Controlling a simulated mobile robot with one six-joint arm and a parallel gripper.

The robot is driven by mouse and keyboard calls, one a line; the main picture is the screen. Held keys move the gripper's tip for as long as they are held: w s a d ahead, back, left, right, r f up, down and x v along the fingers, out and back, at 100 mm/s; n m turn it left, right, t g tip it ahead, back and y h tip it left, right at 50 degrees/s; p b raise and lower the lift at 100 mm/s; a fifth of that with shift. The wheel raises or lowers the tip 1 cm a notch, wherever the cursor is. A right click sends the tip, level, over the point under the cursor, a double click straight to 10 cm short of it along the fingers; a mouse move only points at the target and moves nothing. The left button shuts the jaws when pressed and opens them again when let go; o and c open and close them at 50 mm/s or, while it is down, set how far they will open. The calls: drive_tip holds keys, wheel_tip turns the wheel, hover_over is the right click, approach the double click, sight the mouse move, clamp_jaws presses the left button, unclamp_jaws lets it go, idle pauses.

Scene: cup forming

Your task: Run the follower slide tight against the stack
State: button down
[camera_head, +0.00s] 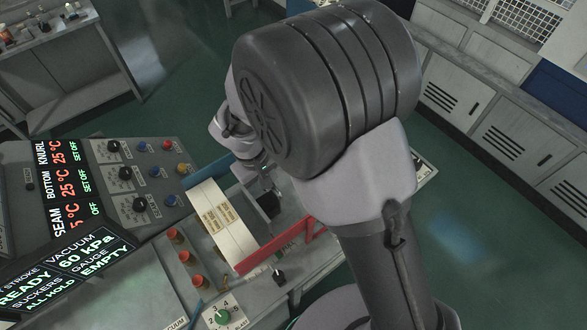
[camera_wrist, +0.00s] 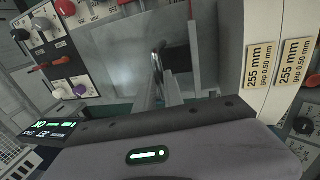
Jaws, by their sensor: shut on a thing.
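My gripper (camera_head: 267,186) reaches down from my arm onto the machine bed, between the cream labelled plate and the red bar. In the wrist view the two grey fingers (camera_wrist: 159,80) are closed around a slim metal handle (camera_wrist: 156,58). A dark block (camera_wrist: 178,58) sits right beside the handle; it also shows in the head view (camera_head: 269,205). The handle and block look like part of the follower slide, though I cannot tell for certain.
The cream plate (camera_head: 222,220) with 255 mm labels runs alongside. A red bar (camera_head: 275,248) crosses the front of the bed. Control panels with knobs (camera_head: 140,205), red buttons (camera_head: 184,256) and displays (camera_head: 70,265) stand left. Grey cabinets (camera_head: 510,140) line the back right, across open green floor.

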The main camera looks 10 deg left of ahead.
sight(255, 203)
drive_tip(key=s+a+b, duration=0.1)
drive_tip(key=s+a, duration=0.2)
drive_tip(key=shift+s+a, duration=0.3)
drive_tip(key=shift+a, duration=0.05)
drive_tip(key=c, duration=1.5)
unclamp_jaws()
drive_tip(key=shift+o, duration=0.2)
wheel_tip(255, 203, up, 17)
drive_tip(key=s+a+p, duration=0.2)
drive_tip(key=shift+s+a+p, duration=0.2)
drive_tip(key=shift+p, duration=0.1)
